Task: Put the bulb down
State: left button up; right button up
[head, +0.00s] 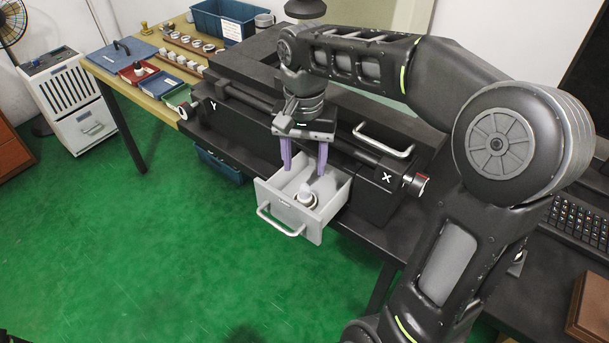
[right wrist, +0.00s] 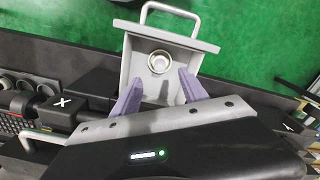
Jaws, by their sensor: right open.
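A small round metallic and white object, which seems to be the bulb (head: 306,197), sits in the open grey drawer (head: 262,203). In the right wrist view the bulb (right wrist: 159,62) shows as a bright-centred ring on the drawer floor, near the middle of the drawer (right wrist: 208,45). My right gripper (head: 303,172) is open, its purple fingers pointing down into the drawer. In the right wrist view the right gripper (right wrist: 160,82) has its fingers apart, with nothing held between them; the bulb lies just beyond the tips. My left gripper is out of view.
The drawer sticks out of a black machine marked X and Y, with a silver handle (head: 384,141) on top. A wooden bench holds a blue bin (head: 222,22), a red tray (head: 137,74) and several metal rings. Green floor (head: 150,240) is clear in front.

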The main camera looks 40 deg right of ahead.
aim_at(305, 187)
notch_tip(305, 187, up, 3)
jog(key=shift+r, duration=0.2)
jog(key=shift+s, duration=0.1)
dwell(0.8)
